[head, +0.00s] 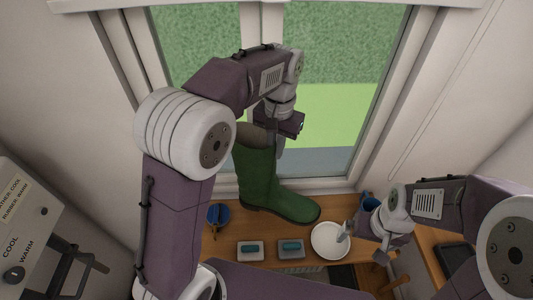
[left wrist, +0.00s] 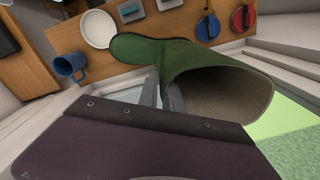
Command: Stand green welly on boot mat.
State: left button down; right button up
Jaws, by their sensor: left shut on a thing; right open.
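The green welly (head: 258,175) hangs shaft up, toe to the right, in front of the window over the wooden bench; its open top and lighter lining also show in the left wrist view (left wrist: 220,75). My left gripper (head: 279,143) is shut on the rim of its shaft. I cannot tell whether the sole touches the bench. My right gripper (head: 363,243) is open and empty, near the white plate. I cannot clearly make out the boot mat; a dark flat patch (head: 343,277) lies at the bench's front, and a dark flat tray (head: 455,256) lies at the right.
The wooden bench (head: 222,250) holds two brushes with teal tops (head: 250,250) (head: 291,248), a white plate (head: 330,240) and a blue mug (head: 371,204). Round blue (left wrist: 208,28) and red (left wrist: 243,18) tins lie at the other end. A panel with a knob (head: 18,235) stands at left.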

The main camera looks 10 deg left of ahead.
pick_arm(q)
jog(key=w+d+r+p, duration=0.1)
jog(key=w+d+r, duration=0.1)
jog(key=d+r, duration=0.3)
jog(key=d, duration=0.3)
jog(key=shift+w+d, duration=0.15)
jog(key=shift+w, duration=0.15)
jog(key=shift+r, duration=0.1)
